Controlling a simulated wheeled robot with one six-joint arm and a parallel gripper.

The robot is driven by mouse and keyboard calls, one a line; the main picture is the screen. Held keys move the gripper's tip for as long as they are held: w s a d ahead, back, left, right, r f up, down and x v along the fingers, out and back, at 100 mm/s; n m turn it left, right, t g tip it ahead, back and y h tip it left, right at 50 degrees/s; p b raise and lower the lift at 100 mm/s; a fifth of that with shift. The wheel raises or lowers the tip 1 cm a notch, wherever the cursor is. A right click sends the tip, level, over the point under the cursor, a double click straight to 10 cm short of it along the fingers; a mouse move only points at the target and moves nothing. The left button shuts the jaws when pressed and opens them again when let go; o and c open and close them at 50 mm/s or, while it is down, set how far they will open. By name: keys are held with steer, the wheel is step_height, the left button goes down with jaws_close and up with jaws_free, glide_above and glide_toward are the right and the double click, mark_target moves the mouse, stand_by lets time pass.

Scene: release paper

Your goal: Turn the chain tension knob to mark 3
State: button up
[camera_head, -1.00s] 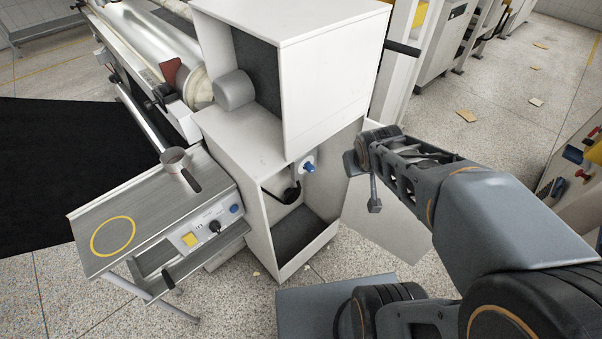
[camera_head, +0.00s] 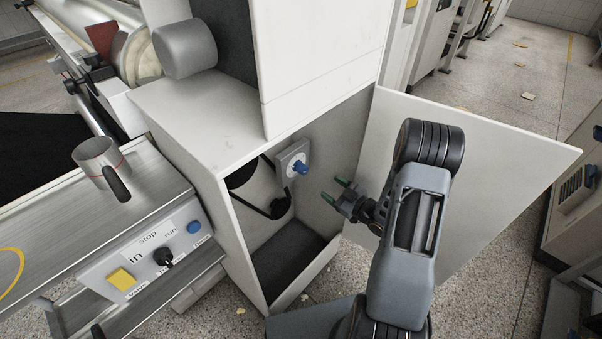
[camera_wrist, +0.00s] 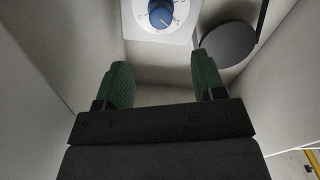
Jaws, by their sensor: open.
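The chain tension knob (camera_head: 301,168) is blue and sits on a white dial plate (camera_head: 285,158) on the inner wall of the open cabinet. In the wrist view the knob (camera_wrist: 160,15) shows at the top centre on its dial plate (camera_wrist: 182,31), partly cut off by the frame edge. The dial marks are too small to read. My gripper (camera_head: 341,188) is at the cabinet opening, to the right of and slightly below the knob, apart from it. In the wrist view its two green-padded fingers (camera_wrist: 164,76) are spread with nothing between them.
A dark round wheel with a chain or belt (camera_wrist: 229,43) lies right of the dial. The cabinet (camera_head: 190,125) has an open door (camera_head: 500,165) behind my arm.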

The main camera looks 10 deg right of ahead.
mark_target(306, 172)
steer(key=b+x, duration=0.2)
steer(key=x, duration=1.1)
steer(key=shift+w+a, duration=0.2)
steer(key=shift+a, duration=0.05)
steer(key=c, duration=0.9)
